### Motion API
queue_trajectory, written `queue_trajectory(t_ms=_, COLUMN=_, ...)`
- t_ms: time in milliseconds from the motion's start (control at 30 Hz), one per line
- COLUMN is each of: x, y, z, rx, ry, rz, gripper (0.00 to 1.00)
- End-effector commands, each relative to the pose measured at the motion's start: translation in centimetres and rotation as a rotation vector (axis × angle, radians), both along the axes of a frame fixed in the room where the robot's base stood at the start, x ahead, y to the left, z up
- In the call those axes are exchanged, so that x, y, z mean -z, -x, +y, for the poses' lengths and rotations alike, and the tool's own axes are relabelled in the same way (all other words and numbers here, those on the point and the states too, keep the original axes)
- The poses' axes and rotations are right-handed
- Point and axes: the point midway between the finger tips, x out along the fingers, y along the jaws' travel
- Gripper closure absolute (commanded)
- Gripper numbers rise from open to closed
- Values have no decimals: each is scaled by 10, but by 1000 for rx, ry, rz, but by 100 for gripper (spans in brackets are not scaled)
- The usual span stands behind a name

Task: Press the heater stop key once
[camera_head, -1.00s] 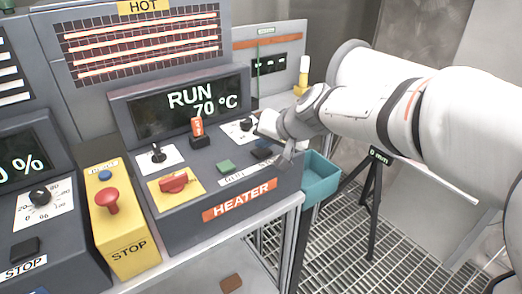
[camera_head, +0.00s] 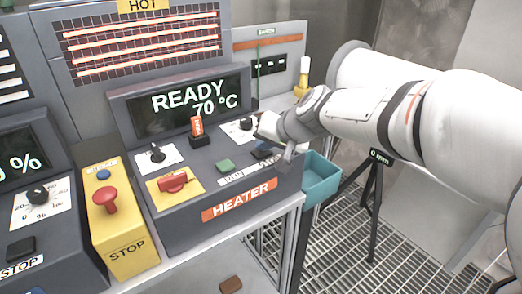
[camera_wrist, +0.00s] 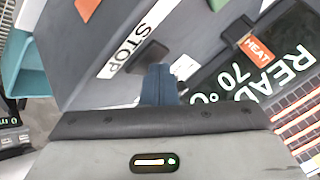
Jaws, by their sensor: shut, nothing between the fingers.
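The heater panel (camera_head: 192,205) is a grey sloped console with an orange HEATER label. Its screen (camera_head: 190,103) reads READY 70 °C, also seen in the wrist view (camera_wrist: 252,72).
A red emergency button on a yellow STOP box (camera_head: 106,200) stands left of the heater. A teal bin (camera_head: 321,180) is at the right.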

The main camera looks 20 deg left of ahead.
Motion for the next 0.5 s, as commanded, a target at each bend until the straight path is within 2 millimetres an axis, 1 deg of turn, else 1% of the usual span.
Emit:
queue_trajectory(t_ms=267, x=-1, y=0, z=0, rx=-1, ry=1, rz=2, gripper=100)
queue_trajectory(t_ms=500, x=-14, y=0, z=0, rx=0, ry=0, rz=1, gripper=100)
